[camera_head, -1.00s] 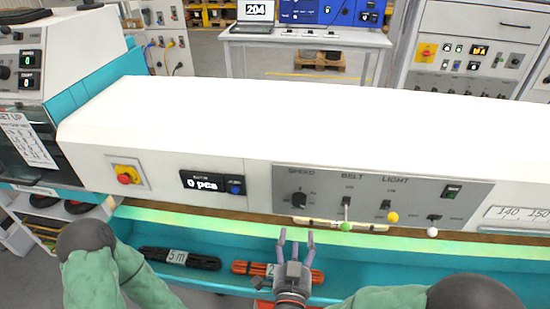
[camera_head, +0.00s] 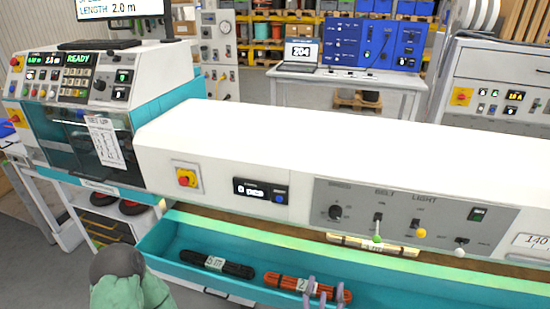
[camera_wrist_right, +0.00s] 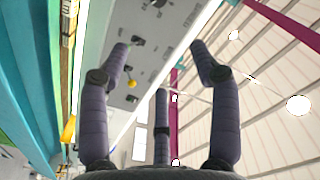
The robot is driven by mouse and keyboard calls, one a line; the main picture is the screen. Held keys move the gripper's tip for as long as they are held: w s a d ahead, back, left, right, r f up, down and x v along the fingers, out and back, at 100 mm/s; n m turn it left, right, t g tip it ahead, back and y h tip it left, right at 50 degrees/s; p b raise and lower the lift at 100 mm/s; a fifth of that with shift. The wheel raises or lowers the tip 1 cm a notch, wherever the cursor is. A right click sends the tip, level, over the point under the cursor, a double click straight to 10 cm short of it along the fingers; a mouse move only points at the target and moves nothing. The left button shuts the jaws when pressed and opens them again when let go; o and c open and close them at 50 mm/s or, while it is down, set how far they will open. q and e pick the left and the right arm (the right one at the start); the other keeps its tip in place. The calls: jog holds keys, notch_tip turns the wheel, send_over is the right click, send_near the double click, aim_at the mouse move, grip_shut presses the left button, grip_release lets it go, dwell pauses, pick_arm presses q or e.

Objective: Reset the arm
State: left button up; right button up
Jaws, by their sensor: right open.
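My right gripper (camera_head: 324,291) shows at the bottom edge of the head view, with only its fingertips in the picture. The fingertips appear in front of the orange cable bundle (camera_head: 283,283) in the teal tray; I cannot tell whether they touch it. In the right wrist view my right gripper (camera_wrist_right: 160,60) has its fingers spread, with nothing between them. The machine's grey control panel (camera_wrist_right: 150,45) shows beyond the fingers. A green part of my left arm shows at the bottom left of the head view, and my left gripper is out of the picture.
The long white machine (camera_head: 330,150) spans the view, with a switch panel (camera_head: 410,218) on its front. The teal tray (camera_head: 170,238) below it holds a black cable bundle (camera_head: 217,264) and the orange one. A table with a laptop (camera_head: 300,52) stands behind.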

notch_tip(320, 180, down, 22)
jog(key=w+a+f+n+g+y, duration=0.1)
jog(key=w+a+n+g+y, duration=0.1)
jog(key=n+g+y, duration=0.55)
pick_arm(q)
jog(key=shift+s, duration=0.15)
pick_arm(e)
jog(key=s+f+g+y, duration=0.1)
jog(key=s+f+g, duration=0.8)
jog(key=s+f, duration=0.4)
jog(key=shift+s+f+m, duration=0.35)
jog(key=shift+f, duration=0.5)
jog(key=shift+d+g+y, duration=0.1)
jog(key=shift+g+y, duration=0.15)
